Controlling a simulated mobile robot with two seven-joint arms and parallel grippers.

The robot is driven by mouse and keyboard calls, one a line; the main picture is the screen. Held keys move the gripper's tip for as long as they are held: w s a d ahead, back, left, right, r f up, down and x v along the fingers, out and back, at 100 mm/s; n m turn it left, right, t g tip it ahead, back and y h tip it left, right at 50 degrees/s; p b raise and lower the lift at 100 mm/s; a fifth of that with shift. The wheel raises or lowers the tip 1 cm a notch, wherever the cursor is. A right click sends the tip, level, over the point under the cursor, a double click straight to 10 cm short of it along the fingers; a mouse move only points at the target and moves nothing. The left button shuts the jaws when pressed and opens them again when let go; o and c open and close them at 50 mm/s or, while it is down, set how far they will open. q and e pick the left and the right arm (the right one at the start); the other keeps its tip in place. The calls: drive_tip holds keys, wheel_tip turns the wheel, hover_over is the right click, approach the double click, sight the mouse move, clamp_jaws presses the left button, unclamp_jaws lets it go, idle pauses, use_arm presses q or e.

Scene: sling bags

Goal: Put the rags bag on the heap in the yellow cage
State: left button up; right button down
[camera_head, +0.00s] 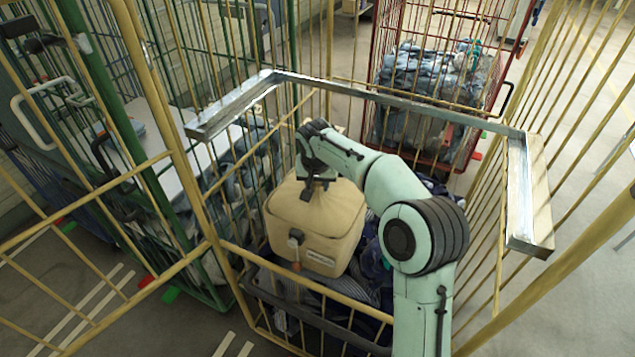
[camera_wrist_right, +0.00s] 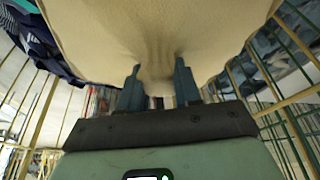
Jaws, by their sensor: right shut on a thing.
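The rags bag (camera_head: 318,230) is a beige boxy bag with a dark buckle and a small label on its front. It is inside the yellow cage (camera_head: 170,200), low over the heap (camera_head: 375,268) of dark blue and striped cloth. I cannot tell whether its underside rests on the heap. My right gripper (camera_head: 312,192) is above the bag and shut on its top. In the right wrist view, the two fingers (camera_wrist_right: 158,88) pinch a fold of the beige fabric. The bag hides part of the heap. My left gripper is not in view.
A red cage (camera_head: 440,150) with grey-blue cloth stands behind. A green cage (camera_head: 100,90) stands at the left. Bare floor (camera_head: 590,150) shows at the right.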

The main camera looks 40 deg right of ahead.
drive_tip(key=c, duration=0.8)
unclamp_jaws()
drive_tip(key=shift+f, duration=0.1)
drive_tip(key=shift+s, duration=0.1)
drive_tip(key=shift+r, duration=0.3)
drive_tip(key=p+v, duration=0.1)
drive_tip(key=v, duration=1)
drive_tip(key=shift+s+a+r, duration=0.1)
drive_tip(key=shift+r, duration=0.3)
drive_tip(key=shift+f, duration=0.1)
